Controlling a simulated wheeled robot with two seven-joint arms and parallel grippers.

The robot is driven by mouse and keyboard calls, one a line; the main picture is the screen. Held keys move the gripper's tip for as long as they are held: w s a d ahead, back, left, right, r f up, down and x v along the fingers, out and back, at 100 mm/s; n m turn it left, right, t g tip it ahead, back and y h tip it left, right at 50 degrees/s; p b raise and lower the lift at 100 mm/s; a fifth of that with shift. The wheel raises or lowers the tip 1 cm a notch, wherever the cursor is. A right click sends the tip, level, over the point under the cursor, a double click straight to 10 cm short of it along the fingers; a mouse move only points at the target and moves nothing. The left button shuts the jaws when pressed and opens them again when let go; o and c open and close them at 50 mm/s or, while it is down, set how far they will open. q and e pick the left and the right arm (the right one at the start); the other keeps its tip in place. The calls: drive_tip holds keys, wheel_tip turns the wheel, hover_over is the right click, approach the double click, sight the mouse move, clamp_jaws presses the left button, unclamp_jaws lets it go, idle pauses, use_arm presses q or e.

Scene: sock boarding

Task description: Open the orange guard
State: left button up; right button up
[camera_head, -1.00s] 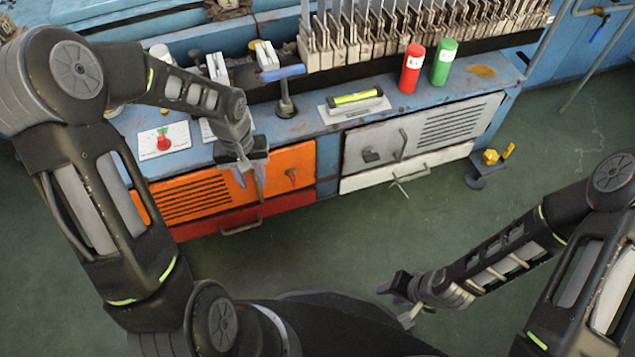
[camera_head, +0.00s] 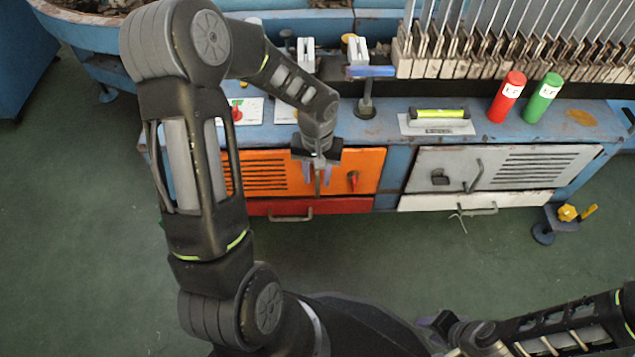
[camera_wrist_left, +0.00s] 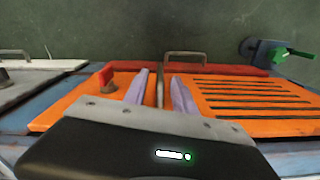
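The orange guard (camera_head: 262,172) is a flat slatted panel in the front of the blue bench, and it looks shut. It also shows in the left wrist view (camera_wrist_left: 255,127). A red knob (camera_head: 353,181) sits on its right part. My left gripper (camera_head: 318,178) is in front of the guard. In the left wrist view its two purple fingers (camera_wrist_left: 160,92) are apart, with the guard's upright bar handle (camera_wrist_left: 160,88) between them. I cannot tell whether they touch it. My right gripper (camera_head: 440,335) is low, away from the bench, with its fingers apart.
A red drawer front (camera_head: 340,206) with a bar handle lies below the guard. A grey slatted door (camera_head: 500,170) is to the right. Red (camera_head: 507,97) and green (camera_head: 543,98) cylinders stand on the bench top.

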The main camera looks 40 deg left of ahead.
use_arm(q)
wheel_tip(320, 180, down, 2)
drive_tip(key=shift+f, duration=0.15)
drive_tip(key=shift+c, duration=0.2)
clamp_jaws()
drive_tip(key=shift+d, duration=0.1)
idle(1.2)
